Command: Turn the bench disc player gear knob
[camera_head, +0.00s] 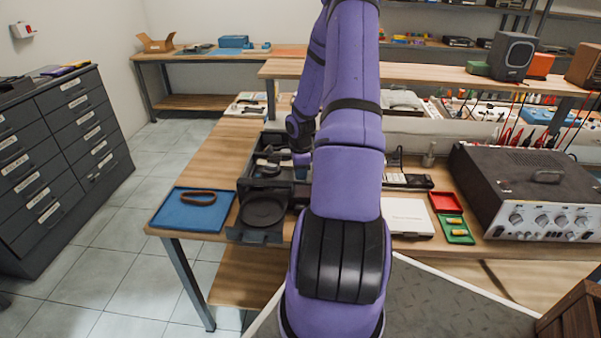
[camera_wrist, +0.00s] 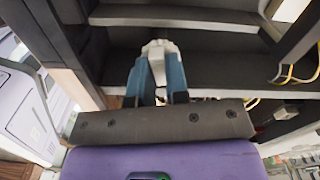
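The disc player is an open dark case (camera_head: 262,236) on the bench, with a round black disc at its front; my arm covers its right side. In the wrist view its interior shows as grey ledges (camera_wrist: 215,72). A pale, toothed gear knob (camera_wrist: 158,48) stands there, with my gripper's (camera_wrist: 158,63) two blue-grey fingers on either side of it. The fingertips appear to touch the knob, and its lower part fills the gap between them. In the head view my gripper (camera_head: 301,160) is small and partly hidden at the case's rear.
A blue tray (camera_head: 185,214) with a brown belt lies left of the player. A white box (camera_head: 407,216), red and green trays (camera_head: 445,202) and a large black amplifier (camera_head: 528,190) stand to the right. Yellow wires (camera_wrist: 297,76) lie inside the case at the right.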

